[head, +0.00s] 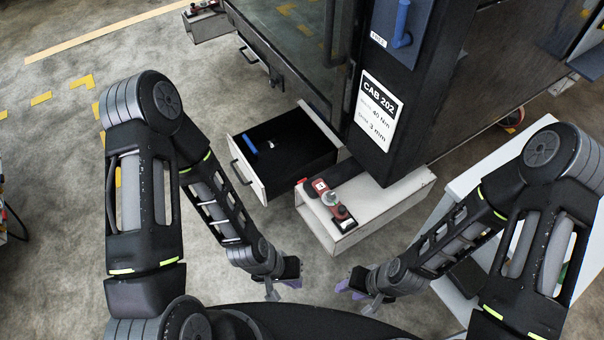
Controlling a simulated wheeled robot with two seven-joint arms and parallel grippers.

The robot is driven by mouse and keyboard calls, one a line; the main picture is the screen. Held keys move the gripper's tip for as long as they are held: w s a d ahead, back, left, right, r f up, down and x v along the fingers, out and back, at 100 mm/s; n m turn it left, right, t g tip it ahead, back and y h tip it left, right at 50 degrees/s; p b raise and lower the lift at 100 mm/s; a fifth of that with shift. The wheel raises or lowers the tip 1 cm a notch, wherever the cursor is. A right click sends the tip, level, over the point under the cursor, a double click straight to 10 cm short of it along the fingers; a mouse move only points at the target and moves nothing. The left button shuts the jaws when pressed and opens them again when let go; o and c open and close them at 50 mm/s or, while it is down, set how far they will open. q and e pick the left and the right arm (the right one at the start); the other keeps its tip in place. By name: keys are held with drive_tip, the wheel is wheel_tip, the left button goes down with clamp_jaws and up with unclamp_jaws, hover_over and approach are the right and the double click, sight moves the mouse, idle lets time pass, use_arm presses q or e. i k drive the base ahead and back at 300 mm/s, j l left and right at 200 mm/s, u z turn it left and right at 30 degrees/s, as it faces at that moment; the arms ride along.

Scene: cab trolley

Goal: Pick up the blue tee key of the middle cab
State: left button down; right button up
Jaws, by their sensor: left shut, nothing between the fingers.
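A blue handle (402,25), upright, is on the dark post of the cab labelled CAB 202, above a small label plate. A second blue piece (250,144) lies in the open black-lined drawer, at its left side; its full shape is too small to tell. My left gripper (281,287) is shut and empty, low in front of the drawer and apart from it. My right gripper (358,290) is low at the lower middle, apart from both blue pieces; its fingers are too small to read.
The open drawer (258,187) sticks out beside a pale box-shaped ledge (338,232) that carries a red and grey tool (328,200). The CAB 202 sign (379,111) is on the post. A white table (464,183) stands at right. Grey floor at left is mostly free.

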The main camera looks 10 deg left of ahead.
sight(252, 157)
drive_tip(key=j+z, duration=0.15)
drive_tip(key=z, duration=0.3)
drive_tip(key=j+z, duration=0.2)
drive_tip(key=z, duration=0.25)
drive_tip(key=j+z, duration=0.2)
drive_tip(key=j, duration=0.35)
drive_tip(key=j+z, duration=0.15)
drive_tip(key=j, duration=0.45)
drive_tip(key=k+j+z, duration=0.2)
drive_tip(key=j, duration=0.3)
drive_tip(key=j+z, duration=0.2)
drive_tip(key=j, duration=0.4)
drive_tip(key=k+j, duration=0.15)
drive_tip(key=j, duration=0.25)
drive_tip(key=k+j, duration=0.15)
drive_tip(key=j, duration=0.25)
drive_tip(key=i, duration=0.5)
